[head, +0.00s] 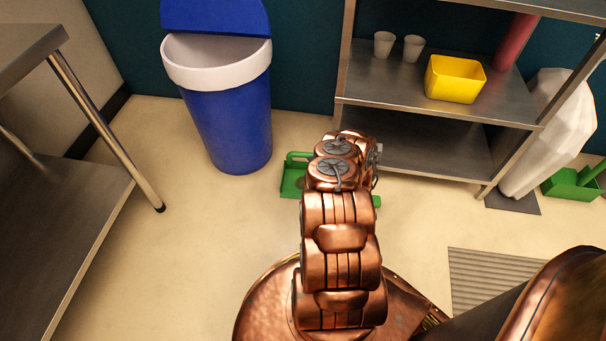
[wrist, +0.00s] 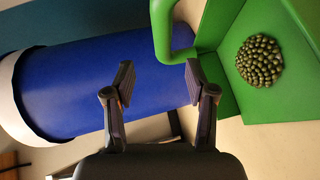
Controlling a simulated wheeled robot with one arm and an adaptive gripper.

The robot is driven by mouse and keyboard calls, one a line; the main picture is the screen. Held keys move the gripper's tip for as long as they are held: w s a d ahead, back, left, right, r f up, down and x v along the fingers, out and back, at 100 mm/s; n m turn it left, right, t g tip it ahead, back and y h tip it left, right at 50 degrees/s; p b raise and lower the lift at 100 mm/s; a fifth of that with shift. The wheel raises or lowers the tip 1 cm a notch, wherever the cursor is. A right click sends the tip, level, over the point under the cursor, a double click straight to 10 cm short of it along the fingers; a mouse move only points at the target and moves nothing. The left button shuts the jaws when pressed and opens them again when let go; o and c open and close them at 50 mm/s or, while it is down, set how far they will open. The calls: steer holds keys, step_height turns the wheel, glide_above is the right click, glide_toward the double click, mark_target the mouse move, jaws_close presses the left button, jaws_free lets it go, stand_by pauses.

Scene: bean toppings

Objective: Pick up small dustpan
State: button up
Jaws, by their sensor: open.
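A green dustpan (head: 292,182) lies on the floor in the head view, between the blue bin and the shelf, mostly hidden behind my arm. In the wrist view the dustpan (wrist: 221,86) is at upper right, holding a round heap of olive-green beans (wrist: 260,61). Its looped green handle (wrist: 164,35) reaches toward the top middle of that view. My gripper (wrist: 159,80) is open and empty. The handle shows just beyond the fingertips, and its bend is near the right finger. I cannot tell the exact gap. In the head view my arm hides the gripper.
The blue bin (head: 230,125) with a white rim stands close on the left. A metal shelf (head: 400,149) is behind, holding a yellow tub (head: 455,79) and two cups. A metal table (head: 75,210) is at left. Another green dustpan (head: 570,185) is at far right beside a white bag (head: 550,130).

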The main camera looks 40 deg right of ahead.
mark_target(305, 156)
steer(key=shift+d+f+b+x, duration=0.15)
steer(key=shift+b+x, duration=1)
steer(key=shift+x, duration=0.75)
steer(key=shift+d+f+b+x, duration=0.15)
steer(key=shift+b+x, duration=0.95)
steer(key=shift+x, duration=0.75)
steer(key=shift+s, duration=0.15)
jaws_close()
steer(key=shift+r, duration=0.1)
